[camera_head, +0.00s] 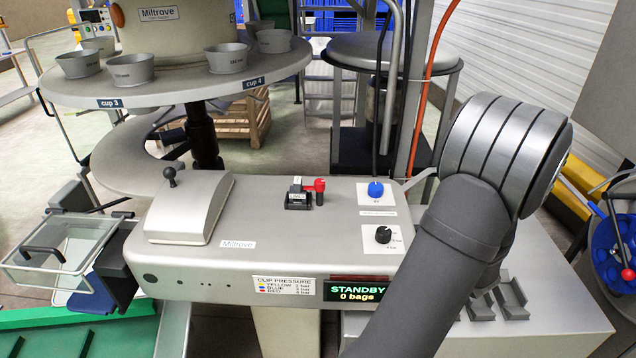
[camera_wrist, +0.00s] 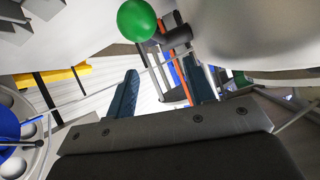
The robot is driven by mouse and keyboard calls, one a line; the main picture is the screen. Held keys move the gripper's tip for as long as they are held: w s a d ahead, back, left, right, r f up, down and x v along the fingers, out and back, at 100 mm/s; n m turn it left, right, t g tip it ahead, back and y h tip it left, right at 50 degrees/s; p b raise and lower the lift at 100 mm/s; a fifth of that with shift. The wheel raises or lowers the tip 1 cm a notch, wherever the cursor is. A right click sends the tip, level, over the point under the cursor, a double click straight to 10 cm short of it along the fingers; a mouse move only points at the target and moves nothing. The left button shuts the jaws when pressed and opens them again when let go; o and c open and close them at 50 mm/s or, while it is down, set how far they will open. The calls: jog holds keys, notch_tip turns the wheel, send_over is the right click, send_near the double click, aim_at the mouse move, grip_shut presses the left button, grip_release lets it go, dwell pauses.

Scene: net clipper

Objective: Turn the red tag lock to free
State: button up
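The red tag lock (camera_head: 319,187) stands on top of the grey machine housing in the head view, beside a small black block with a lever-like top (camera_head: 298,196). Its upright red part has a short arm pointing left toward the block. The lettering or position marks are too small to read. My gripper (camera_wrist: 162,88) shows only in the wrist view; its two dark blue fingers are apart with nothing between them. In the head view my arm hides it. The tag lock is not recognisable in the wrist view, so my gripper is away from it.
A blue knob (camera_head: 375,189) and a black dial (camera_head: 383,234) sit right of the lock. A hinged cover with a black ball lever (camera_head: 171,177) is at left. A display (camera_head: 357,289) reads STANDBY, 0 bags. A green ball (camera_wrist: 137,20) shows beyond my fingers.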

jog(key=w+a+r+m+y, duration=0.2)
jog(key=w, duration=0.1)
jog(key=w+a+r+m+y, duration=0.2)
jog(key=w+r, duration=0.1)
jog(key=w+a+r+m+y, duration=0.2)
jog(key=w+r+y, duration=0.1)
jog(key=shift+w+a+r+m+t, duration=0.15)
jog(key=shift+w+a+m+t, duration=0.15)
jog(key=shift+a+t, duration=0.1)
jog(key=w+a+r+m+g+y, duration=0.2)
jog(key=a+r+m+y, duration=0.1)
jog(key=a, duration=0.1)
jog(key=m+g+y, duration=0.3)
jog(key=m+g, duration=0.5)
jog(key=m, duration=0.1)
send_near(322, 181)
jog(key=x, duration=1.1)
jog(key=shift+c, duration=0.4)
jog(key=c, duration=0.9)
